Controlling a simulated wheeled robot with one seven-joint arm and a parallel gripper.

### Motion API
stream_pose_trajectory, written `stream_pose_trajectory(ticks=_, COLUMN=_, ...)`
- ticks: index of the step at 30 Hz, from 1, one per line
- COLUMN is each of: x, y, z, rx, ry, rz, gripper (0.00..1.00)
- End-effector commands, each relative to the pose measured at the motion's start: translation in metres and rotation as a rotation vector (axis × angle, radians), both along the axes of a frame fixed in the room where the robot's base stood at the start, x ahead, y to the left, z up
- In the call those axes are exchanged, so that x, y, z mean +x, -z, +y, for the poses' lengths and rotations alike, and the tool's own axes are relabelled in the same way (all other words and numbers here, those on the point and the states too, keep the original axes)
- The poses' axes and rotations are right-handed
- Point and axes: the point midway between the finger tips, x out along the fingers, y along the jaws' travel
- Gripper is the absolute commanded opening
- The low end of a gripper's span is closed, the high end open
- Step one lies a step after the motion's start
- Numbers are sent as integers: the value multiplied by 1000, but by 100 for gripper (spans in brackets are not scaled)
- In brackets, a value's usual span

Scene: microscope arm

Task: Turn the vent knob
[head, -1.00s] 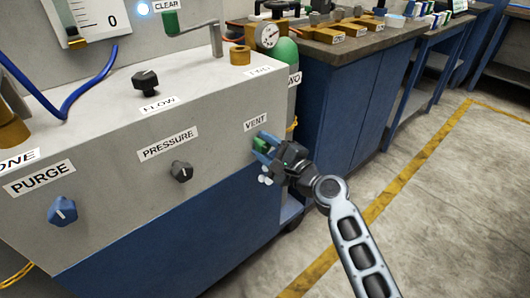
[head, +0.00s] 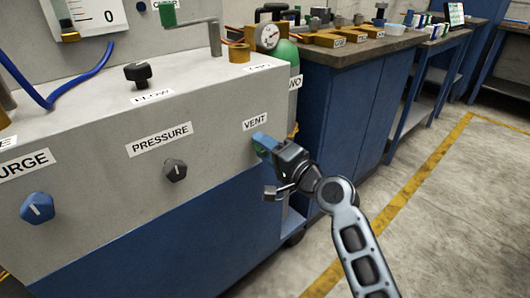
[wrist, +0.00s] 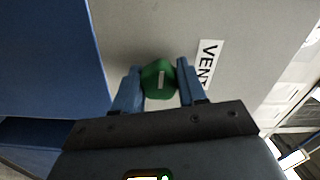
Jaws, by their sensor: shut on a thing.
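The green vent knob (wrist: 159,80) sits on the grey panel beside the VENT label (wrist: 208,64). Its white mark runs nearly up and down in the wrist view. My gripper (wrist: 158,84) has one blue finger on each side of the knob and is shut on it. In the head view my gripper (head: 260,145) reaches the panel just below the VENT label (head: 255,121). There its fingers hide most of the knob.
The grey pressure knob (head: 175,170) and blue purge knob (head: 37,208) are to the left on the same panel. The black flow knob (head: 138,75) is on top. A blue workbench (head: 345,105) stands behind. The floor at right is clear.

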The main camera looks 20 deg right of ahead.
Motion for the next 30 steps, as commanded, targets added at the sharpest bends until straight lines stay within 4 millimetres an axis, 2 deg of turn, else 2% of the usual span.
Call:
stream_pose_trajectory(ticks=17, x=-1, y=2, z=5, rx=-32, ry=-11, rz=-5, gripper=11)
stream_pose_trajectory(ticks=18, x=-1, y=2, z=5, rx=-32, ry=-11, rz=-5, gripper=43)
stream_pose_trajectory(ticks=25, x=0, y=2, z=3, rx=-32, ry=-6, rz=-7, gripper=65)
stream_pose_trajectory(ticks=30, x=0, y=1, z=2, rx=-31, ry=-5, rz=-8, gripper=67)
